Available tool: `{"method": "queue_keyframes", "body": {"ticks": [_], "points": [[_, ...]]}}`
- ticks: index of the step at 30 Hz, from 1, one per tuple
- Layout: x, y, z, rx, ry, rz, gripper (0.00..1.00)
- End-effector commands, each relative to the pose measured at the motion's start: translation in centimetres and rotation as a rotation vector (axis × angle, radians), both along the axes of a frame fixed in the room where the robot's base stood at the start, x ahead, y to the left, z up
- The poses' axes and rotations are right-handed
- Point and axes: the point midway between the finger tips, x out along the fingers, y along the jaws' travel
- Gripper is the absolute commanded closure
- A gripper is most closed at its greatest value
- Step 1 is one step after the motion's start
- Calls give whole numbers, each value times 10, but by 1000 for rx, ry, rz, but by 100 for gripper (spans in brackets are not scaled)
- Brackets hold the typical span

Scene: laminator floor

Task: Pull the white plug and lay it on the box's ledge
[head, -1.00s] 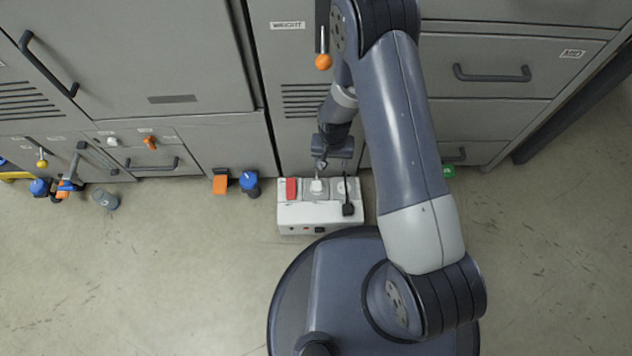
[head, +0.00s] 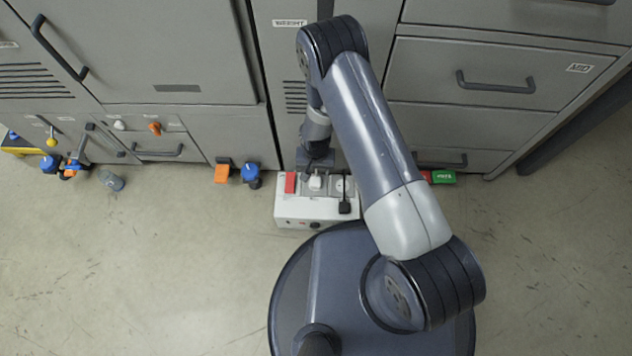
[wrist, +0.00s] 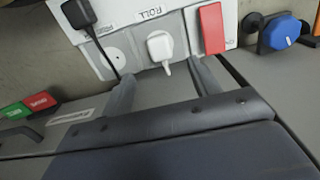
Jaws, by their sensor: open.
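The white plug (head: 316,183) sits in the middle socket of the white box (head: 308,212), between a red block and a black plug. In the wrist view the white plug (wrist: 160,46) stands upright in its socket, with its short white cord end pointing toward my gripper. My gripper (wrist: 160,75) is open, its two fingers spread to either side just short of the plug. In the head view my gripper (head: 312,168) is at the back edge of the box, partly hidden by my wrist.
The red block (wrist: 212,28) is close beside one finger. The black plug (wrist: 78,14) has a cord running near the other finger. An orange item (head: 222,173) and a blue-topped item (head: 251,175) stand left of the box. Grey cabinets rise behind it.

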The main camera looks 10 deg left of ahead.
Motion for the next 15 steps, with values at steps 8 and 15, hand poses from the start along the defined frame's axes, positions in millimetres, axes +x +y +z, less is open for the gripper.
{"method": "queue_keyframes", "body": {"ticks": [8, 15], "points": [[0, 0, -25, 0, 1, 0, 42], [0, 0, -61, -1, 1, 0, 42]]}}
